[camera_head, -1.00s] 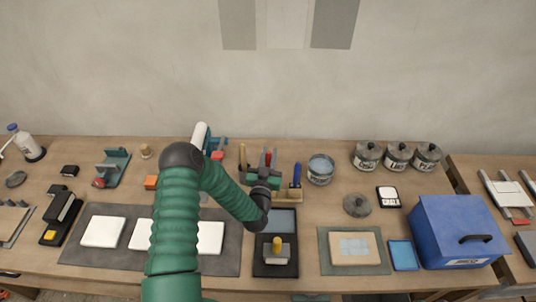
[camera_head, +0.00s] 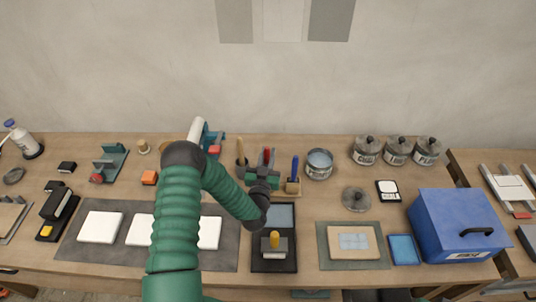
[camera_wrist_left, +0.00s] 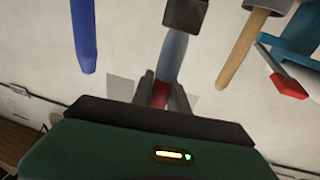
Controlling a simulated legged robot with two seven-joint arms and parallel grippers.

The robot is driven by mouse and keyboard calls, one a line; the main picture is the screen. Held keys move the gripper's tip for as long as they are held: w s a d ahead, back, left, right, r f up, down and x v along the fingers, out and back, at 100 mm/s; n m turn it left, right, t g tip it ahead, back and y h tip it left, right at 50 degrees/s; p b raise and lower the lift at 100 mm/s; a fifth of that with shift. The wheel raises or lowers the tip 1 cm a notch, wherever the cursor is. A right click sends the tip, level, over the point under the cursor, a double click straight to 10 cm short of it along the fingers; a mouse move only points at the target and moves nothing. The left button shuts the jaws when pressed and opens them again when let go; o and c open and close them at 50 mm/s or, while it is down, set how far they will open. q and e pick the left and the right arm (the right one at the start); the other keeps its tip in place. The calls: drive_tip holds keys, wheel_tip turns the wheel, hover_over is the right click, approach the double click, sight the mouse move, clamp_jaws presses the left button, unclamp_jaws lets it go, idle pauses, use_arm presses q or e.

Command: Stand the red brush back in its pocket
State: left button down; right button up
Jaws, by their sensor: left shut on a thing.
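My left gripper (camera_head: 266,160) is shut on the red brush (camera_head: 267,154), whose red part shows between the two grey fingers. In the left wrist view the fingers (camera_wrist_left: 162,97) close on the red part (camera_wrist_left: 160,96) of the brush. A grey-blue length and a dark block (camera_wrist_left: 185,13) extend beyond it; I cannot tell whether the block is the brush head or a pocket. The blue brush (camera_head: 295,168) stands upright in a wooden pocket (camera_head: 293,189), just right of my gripper. A wooden-handled brush (camera_head: 240,150) stands to the left. My gripper hides the place between them.
A teal tool with a red part (camera_head: 214,148) stands left of the wooden-handled brush. A tin (camera_head: 320,162) stands right of the blue brush. A black tray (camera_head: 274,257) with a yellow-knobbed block lies in front. The wall is behind.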

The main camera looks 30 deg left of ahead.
use_arm(q)
drive_tip(key=shift+s+a+f, duration=0.1)
drive_tip(key=shift+s+f, duration=0.05)
drive_tip(key=shift+f, duration=0.75)
drive_tip(key=c, duration=1.6)
unclamp_jaws()
drive_tip(key=shift+a, duration=0.1)
drive_tip(key=o, duration=0.4)
drive_tip(key=shift+w+a+f, duration=0.15)
drive_tip(key=shift+w, duration=0.25)
drive_tip(key=shift+w+a+f, duration=0.1)
drive_tip(key=shift+w+a, duration=0.05)
drive_tip(key=shift+w, duration=0.2)
drive_tip(key=shift+o, duration=0.7)
drive_tip(key=shift+s+d+r, duration=0.15)
drive_tip(key=shift+s+r, duration=0.1)
drive_tip(key=shift+r, duration=0.05)
drive_tip(key=shift+o, duration=1.3)
drive_tip(key=shift+s+d+r, duration=0.1)
drive_tip(key=shift+r, duration=0.05)
drive_tip(key=shift+o, duration=0.3)
drive_tip(key=shift+d, duration=0.1)
use_arm(e)
drive_tip(key=shift+w+a+f, duration=0.25)
drive_tip(key=shift+w+f, duration=0.05)
drive_tip(key=shift+w, duration=0.05)
